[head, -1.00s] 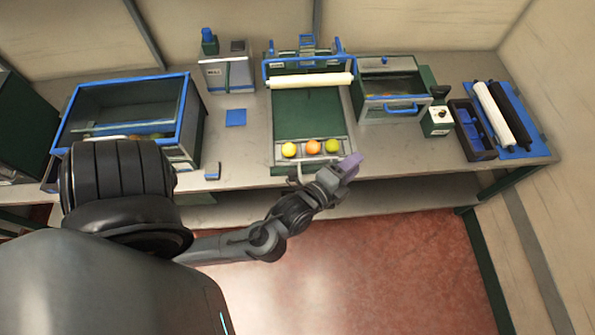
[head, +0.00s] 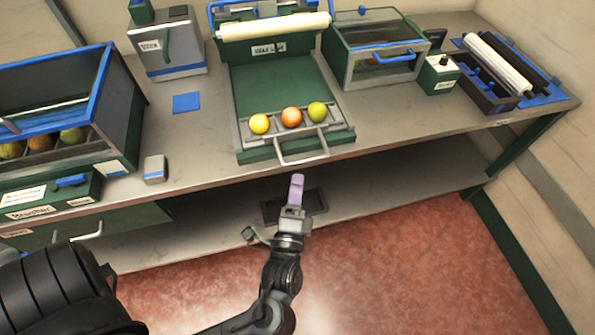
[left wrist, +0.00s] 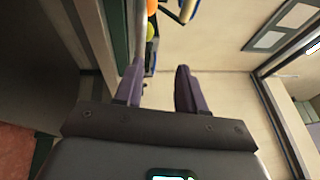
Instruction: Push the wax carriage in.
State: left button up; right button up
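The wax carriage (head: 340,130) is a grey rack with a pale loop handle (head: 303,158), at the front end of a green bed (head: 285,85). It carries a yellow, an orange and a green fruit in a row. The handle projects toward the bench's front edge. My left gripper (head: 296,190) is in front of the bench, below the handle in the picture and apart from it. In the left wrist view its two purple fingers (left wrist: 158,88) are spread with nothing between them. Fruits and pale bars show at that view's top. My right gripper is not in view.
A white roller (head: 272,27) spans the back of the green bed. A glass-sided bin (head: 105,95) with fruit stands left, and a green-and-grey box (head: 345,65) stands right. A blue pad (head: 187,102) lies on the bench. A shelf (head: 400,170) runs underneath.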

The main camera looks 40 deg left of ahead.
pick_arm(q)
notch_tip(320, 180, down, 3)
jog(key=b, duration=0.6)
send_near(296, 134)
jog(key=w, duration=0.1)
jog(key=w+r, duration=0.1)
jog(key=w, duration=0.2)
jog(key=shift+w+d+r, duration=0.25)
jog(key=shift+r, duration=0.1)
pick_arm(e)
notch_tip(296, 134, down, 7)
pick_arm(q)
grip_shut()
